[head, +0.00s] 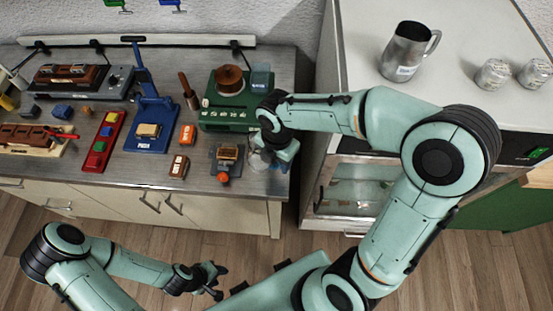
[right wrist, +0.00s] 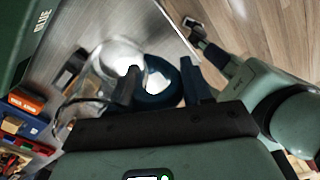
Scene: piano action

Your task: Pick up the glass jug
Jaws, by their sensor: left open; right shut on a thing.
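The glass jug (head: 259,160) is a small clear vessel at the right end of the workbench in the head view, mostly hidden by my right arm. In the right wrist view the clear jug (right wrist: 112,58) shows ahead of the fingers with a dark blue part beside it. My right gripper (right wrist: 163,88) is shut on the jug, its fingers on either side of the dark blue part. I cannot tell whether the jug touches the bench. My left gripper (head: 214,281) is open and empty, low in front of the bench.
A green glue pot unit (head: 230,108) stands just behind the jug. A small dark stand with an orange knob (head: 223,177) is close on its left. A steel pitcher (head: 408,50) and two jars stand on the white cabinet at right. The floor before the bench is clear.

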